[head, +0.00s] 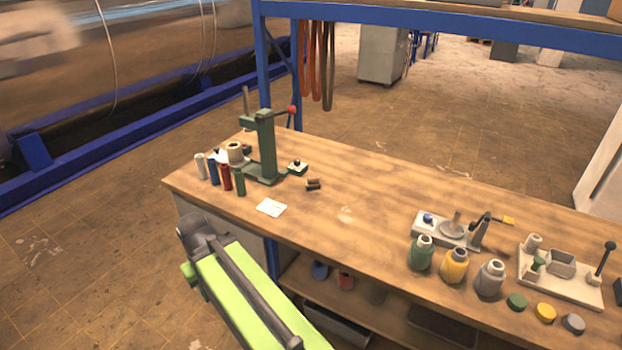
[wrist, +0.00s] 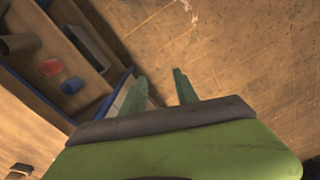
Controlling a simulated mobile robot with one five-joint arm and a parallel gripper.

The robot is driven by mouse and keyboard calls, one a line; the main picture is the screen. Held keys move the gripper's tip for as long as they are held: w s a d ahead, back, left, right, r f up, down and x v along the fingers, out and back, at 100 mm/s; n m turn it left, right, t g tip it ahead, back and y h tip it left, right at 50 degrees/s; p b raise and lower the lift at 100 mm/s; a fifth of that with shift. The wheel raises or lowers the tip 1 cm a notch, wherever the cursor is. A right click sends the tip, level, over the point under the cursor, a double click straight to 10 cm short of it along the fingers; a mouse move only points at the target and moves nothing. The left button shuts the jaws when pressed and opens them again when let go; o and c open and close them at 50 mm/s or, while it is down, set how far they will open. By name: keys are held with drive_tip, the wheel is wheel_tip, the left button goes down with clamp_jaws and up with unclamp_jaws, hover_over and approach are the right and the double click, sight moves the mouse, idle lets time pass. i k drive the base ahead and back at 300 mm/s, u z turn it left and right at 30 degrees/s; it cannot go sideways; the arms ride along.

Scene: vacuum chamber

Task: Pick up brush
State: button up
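No object is clearly recognisable as a brush. A small dark brown item (head: 313,184) lies on the workbench (head: 370,195) right of the green press; I cannot tell whether it is the brush. A thin item with a yellow end (head: 507,220) lies at the fixture on the right, also too small to identify. My gripper (wrist: 159,86) shows in the wrist view with its two green fingers apart and nothing between them. It is over the floor beside the bench's front edge.
A green press (head: 265,145) stands at the bench's left end, with several small cylinders beside it and a white card (head: 271,207) in front. A lower shelf (head: 380,312) holds items. The bench middle is clear.

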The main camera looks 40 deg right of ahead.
sight(313, 183)
drive_tip(key=u, duration=0.05)
drive_tip(key=i, duration=1.25)
drive_tip(key=u, duration=0.05)
